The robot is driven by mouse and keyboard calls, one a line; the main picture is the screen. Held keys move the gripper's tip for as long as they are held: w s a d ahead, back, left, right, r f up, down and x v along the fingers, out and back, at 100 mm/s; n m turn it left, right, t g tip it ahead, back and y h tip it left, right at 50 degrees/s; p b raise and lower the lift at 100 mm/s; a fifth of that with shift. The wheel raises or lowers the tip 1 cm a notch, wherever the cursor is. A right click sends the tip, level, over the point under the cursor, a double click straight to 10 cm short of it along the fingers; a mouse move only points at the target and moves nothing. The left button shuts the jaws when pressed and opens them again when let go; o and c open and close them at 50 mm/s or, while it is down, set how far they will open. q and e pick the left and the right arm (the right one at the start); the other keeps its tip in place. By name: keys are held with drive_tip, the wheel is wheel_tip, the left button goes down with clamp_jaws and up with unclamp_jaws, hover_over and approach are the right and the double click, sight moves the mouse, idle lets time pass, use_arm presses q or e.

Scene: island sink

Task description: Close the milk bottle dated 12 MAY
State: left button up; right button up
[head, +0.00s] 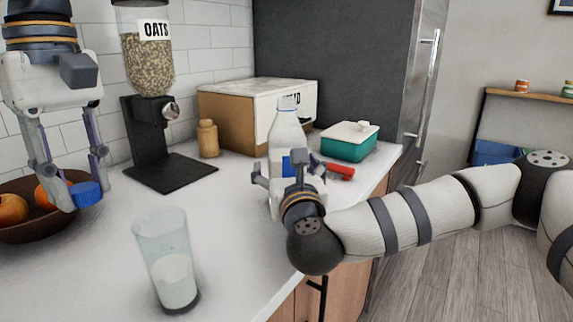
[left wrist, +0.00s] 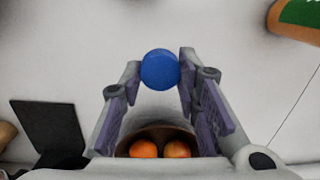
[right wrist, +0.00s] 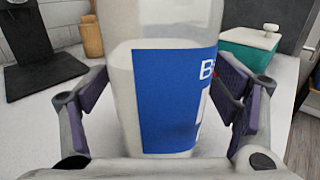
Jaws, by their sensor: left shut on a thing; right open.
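The milk bottle (head: 287,133) stands upright on the counter, white with a blue label. It fills the middle of the right wrist view (right wrist: 124,100); its date is not legible, and I cannot tell what is on its mouth. My right gripper (head: 288,174) is open, with a finger on either side of the bottle (right wrist: 170,105). My left gripper (head: 78,188) is shut on a blue cap (head: 87,194), held in the air at the left, well away from the bottle. The cap also shows between the fingertips in the left wrist view (left wrist: 160,69).
A fruit bowl (head: 30,228) lies behind the left gripper. A glass of milk (head: 168,265) stands at the front. An oats dispenser (head: 148,110), bread box (head: 235,115), small wooden jar (head: 207,139) and green lidded dish (head: 350,146) stand farther back. A red object (head: 340,171) lies right of the bottle.

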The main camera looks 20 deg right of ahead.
drive_tip(key=c, duration=1.4)
drive_tip(key=shift+o, duration=0.2)
drive_tip(key=shift+r, duration=0.1)
